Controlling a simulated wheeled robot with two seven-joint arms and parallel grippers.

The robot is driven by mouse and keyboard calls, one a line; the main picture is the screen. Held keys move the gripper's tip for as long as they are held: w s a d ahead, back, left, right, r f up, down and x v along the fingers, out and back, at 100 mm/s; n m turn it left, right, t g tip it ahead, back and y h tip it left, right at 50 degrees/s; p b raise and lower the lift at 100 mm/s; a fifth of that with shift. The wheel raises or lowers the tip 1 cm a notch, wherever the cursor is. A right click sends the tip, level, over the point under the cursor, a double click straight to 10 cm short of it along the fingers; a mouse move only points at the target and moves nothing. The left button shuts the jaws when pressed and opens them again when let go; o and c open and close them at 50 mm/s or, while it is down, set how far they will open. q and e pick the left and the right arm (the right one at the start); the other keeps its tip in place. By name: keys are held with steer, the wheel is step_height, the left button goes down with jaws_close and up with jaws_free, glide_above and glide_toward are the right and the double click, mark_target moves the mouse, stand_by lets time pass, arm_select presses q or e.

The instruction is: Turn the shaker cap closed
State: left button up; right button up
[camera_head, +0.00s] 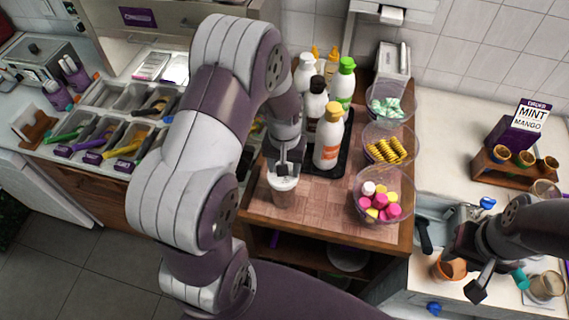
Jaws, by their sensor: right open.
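The shaker (283,194), a small brownish see-through container with a pale cap (284,182), stands upright near the front left of the wooden board. My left gripper (284,169) points down right at the cap. Its fingers are small and partly hidden, so I cannot tell whether they grip the cap or how far the cap is turned. My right gripper (472,266) is open and empty at the lower right, over the counter and away from the shaker.
Several bottles (329,137) stand on a black tray behind the shaker. Clear bowls of toppings (383,196) line the board's right side. An orange cup (449,268) is beside my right gripper. Topping bins with scoops (113,134) are at left. My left arm blocks the middle.

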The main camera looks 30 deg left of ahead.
stand_by(0.3)
arm_select(q)
steer(key=o, duration=1.1)
steer(key=shift+c, duration=0.2)
steer(key=shift+r, duration=0.15)
step_height(320, 180, up, 12)
steer(key=b, duration=0.2)
steer(key=shift+r+b, duration=0.25)
steer(key=shift+b, duration=0.15)
